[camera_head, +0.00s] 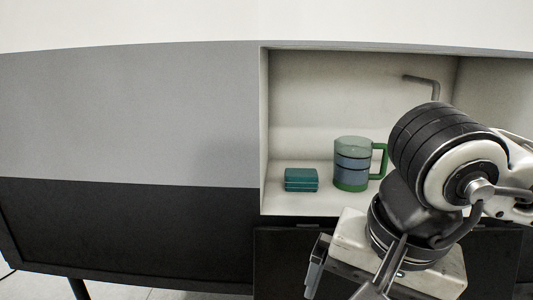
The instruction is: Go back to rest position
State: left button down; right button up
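My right gripper (338,291) is at the bottom of the head view, in front of the cabinet and below the niche floor. Its two fingers are spread apart with nothing visible between them. My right arm comes in from the right and covers part of the niche's right side. My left gripper is not in view.
An open niche (330,95) in the caravan body holds a teal block (301,180), a clear mug (352,165) with green handle and blue bands, and a bent grey pipe (424,81). A grey and black panel (130,120) fills the left.

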jog(key=s+a+f+g+y, duration=0.2)
jog(key=s+a+g+y, duration=0.25)
jog(key=s+a, duration=0.2)
jog(key=s+a+r+m+g+y, duration=0.6)
jog(key=a+g+y, duration=0.1)
jog(key=a+y, duration=0.1)
jog(key=w+r+m+t+y, duration=0.5)
jog(key=w+m+t+y, duration=0.3)
jog(key=m+y, duration=0.55)
jog(key=w+d+f+m+t+h, duration=0.55)
jog(key=f+m+t+h, duration=0.35)
jog(key=m, duration=0.8)
jog(key=w+d+f+m+t+h, duration=0.5)
jog(key=w+f+m+t+h, duration=0.45)
jog(key=m, duration=0.75)
jog(key=s+d+f+m+g+h, duration=0.2)
jog(key=s+f+m, duration=0.3)
jog(key=f, duration=0.6)
jog(key=s+d+f+m+g+h, duration=0.2)
jog(key=s+d+f+m+g, duration=0.2)
jog(key=s+f, duration=0.4)
notch_tip(320, 180, down, 3)
jog(key=shift+s+d+r+m+h, duration=0.1)
jog(key=shift+s+d+m+h, duration=0.25)
jog(key=shift+m, duration=0.7)
